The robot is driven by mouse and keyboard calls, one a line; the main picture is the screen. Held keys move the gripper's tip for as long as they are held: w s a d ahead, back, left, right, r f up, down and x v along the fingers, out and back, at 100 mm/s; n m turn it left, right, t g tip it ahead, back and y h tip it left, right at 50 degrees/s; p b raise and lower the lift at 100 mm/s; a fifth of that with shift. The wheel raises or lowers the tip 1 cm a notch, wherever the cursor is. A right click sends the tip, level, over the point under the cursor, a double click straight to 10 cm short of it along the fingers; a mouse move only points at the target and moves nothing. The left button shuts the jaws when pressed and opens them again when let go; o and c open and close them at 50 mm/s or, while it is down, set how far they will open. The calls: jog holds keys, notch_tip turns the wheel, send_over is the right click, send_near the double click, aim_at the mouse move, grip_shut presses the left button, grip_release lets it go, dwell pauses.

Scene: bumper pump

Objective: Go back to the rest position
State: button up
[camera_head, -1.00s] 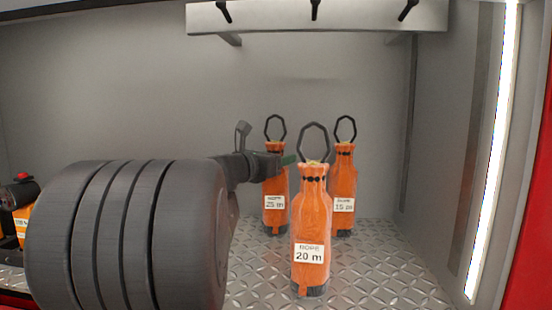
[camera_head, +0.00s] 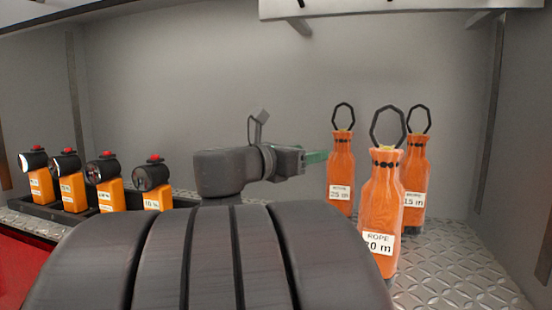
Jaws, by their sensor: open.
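My gripper (camera_head: 316,157) is at the end of my dark grey arm, near the middle of the picture, with green on its fingers. It points right, toward the orange rope bag labelled 25 m (camera_head: 341,175), and appears left of it or in front of it; I cannot tell the exact gap. It holds nothing that I can see. A large ribbed part of my arm fills the bottom middle and hides the floor there.
The rope bag labelled 20 m (camera_head: 382,200) stands nearest, with the 15 m bag (camera_head: 415,180) behind it. Several orange lamps (camera_head: 110,193) stand in a dark rack at the left. A shelf with hooks (camera_head: 400,8) hangs above. The tread-plate floor (camera_head: 450,265) is bare at the right.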

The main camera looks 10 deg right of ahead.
aim_at(338, 148)
dwell(0.4)
jog(key=p+x, duration=0.2)
jog(key=x, duration=1.2)
jog(key=shift+p, duration=0.4)
jog(key=shift+s, duration=0.1)
